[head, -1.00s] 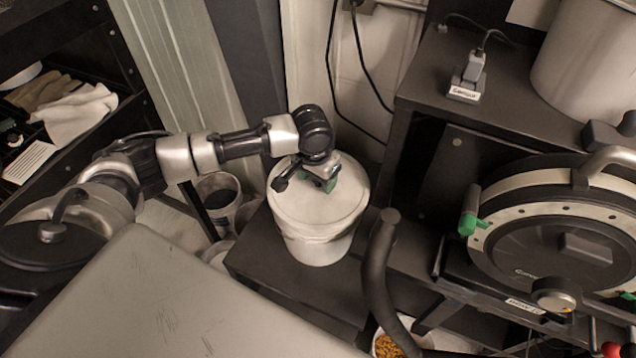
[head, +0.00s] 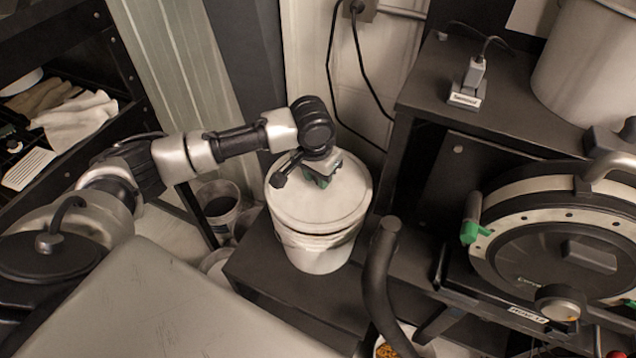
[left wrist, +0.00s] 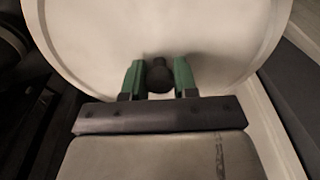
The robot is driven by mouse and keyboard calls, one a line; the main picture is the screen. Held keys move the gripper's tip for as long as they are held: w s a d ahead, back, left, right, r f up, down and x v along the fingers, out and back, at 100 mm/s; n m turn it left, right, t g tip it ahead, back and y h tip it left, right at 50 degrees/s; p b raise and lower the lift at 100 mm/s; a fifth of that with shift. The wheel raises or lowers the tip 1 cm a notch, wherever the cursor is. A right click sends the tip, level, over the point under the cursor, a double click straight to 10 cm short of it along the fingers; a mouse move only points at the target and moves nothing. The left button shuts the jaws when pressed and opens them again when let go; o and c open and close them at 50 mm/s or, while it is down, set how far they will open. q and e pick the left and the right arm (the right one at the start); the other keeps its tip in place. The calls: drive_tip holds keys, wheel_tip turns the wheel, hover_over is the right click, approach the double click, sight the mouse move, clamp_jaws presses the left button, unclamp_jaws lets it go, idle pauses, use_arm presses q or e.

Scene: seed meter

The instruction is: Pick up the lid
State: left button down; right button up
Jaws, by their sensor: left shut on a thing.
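The round white lid (head: 312,205) is over the white bucket (head: 322,258) in the middle of the head view. A dark line and the bucket's rim show under the lid's front and right edge, so it seems slightly raised. My left gripper (head: 320,178) is above the lid, pointing down. In the left wrist view, the green fingers of my left gripper (left wrist: 159,72) are on both sides of a dark round knob (left wrist: 160,78) on the lid (left wrist: 110,35), shut on it. My right gripper is not in view.
The bucket stands on a low dark shelf (head: 275,290). A dark upright handle (head: 380,265) is close at its right. A large round machine (head: 560,250) is farther right. Another container (head: 218,205) stands on the left. A wall with cables (head: 365,90) is behind.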

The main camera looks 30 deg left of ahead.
use_arm(q)
drive_tip(key=s+d+b, duration=0.1)
drive_tip(key=s+b, duration=0.1)
drive_tip(key=s, duration=1.5)
wheel_tip(320, 180, up, 3)
drive_tip(key=n+p, duration=0.2)
drive_tip(key=p, duration=0.5)
hover_over(297, 220)
drive_tip(key=shift+r, duration=0.2)
drive_tip(key=w+n+p, duration=0.1)
drive_tip(key=w+p, duration=0.2)
drive_tip(key=w+r+n+p, duration=0.1)
drive_tip(key=w+p, duration=0.2)
drive_tip(key=w+n+p, duration=0.1)
drive_tip(key=w+p, duration=0.2)
drive_tip(key=p, duration=0.1)
drive_tip(key=shift+w+a+r+y, duration=0.25)
drive_tip(key=shift+a+r+y, duration=0.05)
drive_tip(key=shift+r, duration=0.05)
drive_tip(key=shift+w+n+p, duration=0.4)
drive_tip(key=shift+w+p, duration=0.05)
drive_tip(key=shift+p, duration=0.1)
drive_tip(key=shift+w+f, duration=0.1)
drive_tip(key=shift+a+f, duration=0.1)
drive_tip(key=shift+f, duration=0.15)
wheel_tip(297, 220, down, 4)
drive_tip(key=b, duration=0.5)
drive_tip(key=shift+f+b, duration=0.5)
drive_tip(key=shift+f, duration=0.55)
drive_tip(key=shift+p, duration=1)
